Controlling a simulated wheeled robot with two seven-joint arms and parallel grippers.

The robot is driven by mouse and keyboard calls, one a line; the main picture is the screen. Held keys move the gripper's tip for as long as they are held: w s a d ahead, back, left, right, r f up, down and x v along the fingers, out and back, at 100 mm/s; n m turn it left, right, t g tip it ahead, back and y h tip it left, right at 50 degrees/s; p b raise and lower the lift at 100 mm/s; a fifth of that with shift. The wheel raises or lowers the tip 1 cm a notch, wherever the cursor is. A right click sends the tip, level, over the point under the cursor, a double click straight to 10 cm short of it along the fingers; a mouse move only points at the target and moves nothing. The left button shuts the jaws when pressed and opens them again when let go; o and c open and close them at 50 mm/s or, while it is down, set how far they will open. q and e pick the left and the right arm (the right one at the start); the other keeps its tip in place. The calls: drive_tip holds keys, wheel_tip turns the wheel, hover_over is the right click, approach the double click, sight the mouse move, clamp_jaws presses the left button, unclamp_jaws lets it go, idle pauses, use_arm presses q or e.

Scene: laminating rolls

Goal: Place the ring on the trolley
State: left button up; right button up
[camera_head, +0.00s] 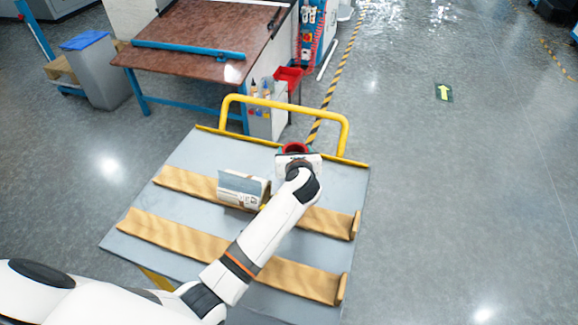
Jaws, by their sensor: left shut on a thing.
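The trolley (190,158) has a flat grey deck, two wooden rails across it and a yellow handle at its far end. My left arm reaches over the deck from the lower left. My left gripper (297,159) is over the far right part of the deck, near the handle. It is shut on the red ring (295,147), whose far part shows just beyond the gripper. The gripper hides the rest of the ring and its fingertips. I cannot tell whether the ring touches the deck. My right gripper is not in view.
A white printed object (242,188) stands at the far wooden rail (185,182), left of my left gripper. Beyond the handle (285,102) are a brown-topped table (205,40) and a red bin (290,76). A grey bin (98,75) stands at the left. The floor at the right is clear.

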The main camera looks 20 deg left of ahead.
use_arm(q)
wheel_tip(320, 180, down, 5)
drive_tip(key=shift+r+b, duration=0.1)
drive_tip(key=shift+b, duration=0.35)
drive_tip(key=o, duration=1.1)
drive_tip(key=shift+f, duration=0.2)
drive_tip(key=shift+c, duration=0.2)
drive_tip(key=shift+r, duration=0.15)
drive_tip(key=shift+s+d+r, duration=0.15)
drive_tip(key=p+v, duration=0.1)
drive_tip(key=v, duration=1)
drive_tip(key=shift+s+d, duration=0.1)
drive_tip(key=shift+s, duration=0.2)
